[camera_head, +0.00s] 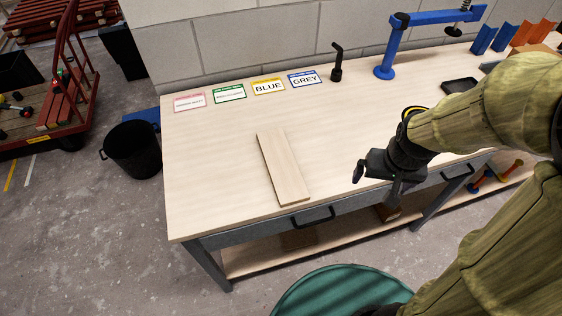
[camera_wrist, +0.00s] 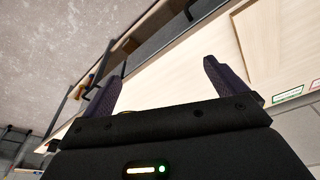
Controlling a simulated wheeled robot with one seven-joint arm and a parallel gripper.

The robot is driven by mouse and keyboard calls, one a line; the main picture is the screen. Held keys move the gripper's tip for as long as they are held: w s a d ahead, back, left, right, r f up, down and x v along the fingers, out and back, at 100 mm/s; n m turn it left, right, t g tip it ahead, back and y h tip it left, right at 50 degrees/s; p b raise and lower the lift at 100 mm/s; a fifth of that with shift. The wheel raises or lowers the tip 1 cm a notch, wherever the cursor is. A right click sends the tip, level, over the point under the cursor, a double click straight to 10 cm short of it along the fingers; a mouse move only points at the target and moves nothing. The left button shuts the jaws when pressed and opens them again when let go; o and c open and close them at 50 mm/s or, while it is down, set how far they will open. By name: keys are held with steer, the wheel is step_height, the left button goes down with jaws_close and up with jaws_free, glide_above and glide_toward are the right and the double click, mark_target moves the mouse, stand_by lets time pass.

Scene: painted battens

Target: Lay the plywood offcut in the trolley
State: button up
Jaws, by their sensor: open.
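The plywood offcut (camera_head: 283,170) is a pale, flat, long board lying on the bench top, one end close to the front edge. My gripper (camera_head: 360,174) is above the front part of the bench, to the right of the offcut and apart from it. In the wrist view my gripper (camera_wrist: 166,76) has its two dark fingers spread, with nothing between them. A red-railed trolley (camera_head: 72,55) stands on the floor at the far left, with a wooden deck; some of it is cut off by the picture edge.
The wooden bench (camera_head: 215,190) carries colour-name cards (camera_head: 268,87) along the back, a black upright tool (camera_head: 337,65) and a blue clamp-like stand (camera_head: 390,50). A black bin (camera_head: 133,150) stands between bench and trolley. A green round top (camera_head: 335,290) is in front.

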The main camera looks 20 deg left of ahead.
steer(key=w+a+r+n+p, duration=0.1)
steer(key=w+a+n+p, duration=0.1)
steer(key=a, duration=1)
steer(key=w+a+r+n+g+p, duration=0.1)
steer(key=w+a, duration=0.4)
steer(key=a, duration=0.7)
steer(key=shift+w+r+n+y+p, duration=0.2)
steer(key=shift+r+n+y+p, duration=0.25)
steer(key=shift+n+p, duration=0.8)
steer(key=p, duration=0.2)
glide_above(281, 162)
steer(key=d, duration=0.1)
steer(key=f, duration=0.8)
steer(key=s+f, duration=0.1)
steer(key=f, duration=0.3)
steer(key=shift+p, duration=0.3)
steer(key=shift+w+a+f+p, duration=0.1)
steer(key=shift+f+p, duration=0.25)
steer(key=shift+f, duration=0.5)
steer(key=shift+w+a+f+p, duration=0.15)
steer(key=shift+f+p, duration=0.2)
steer(key=shift+f, duration=0.5)
steer(key=shift+w+a+f+p, duration=0.1)
steer(key=shift+f+p, duration=0.25)
steer(key=shift+f, duration=0.5)
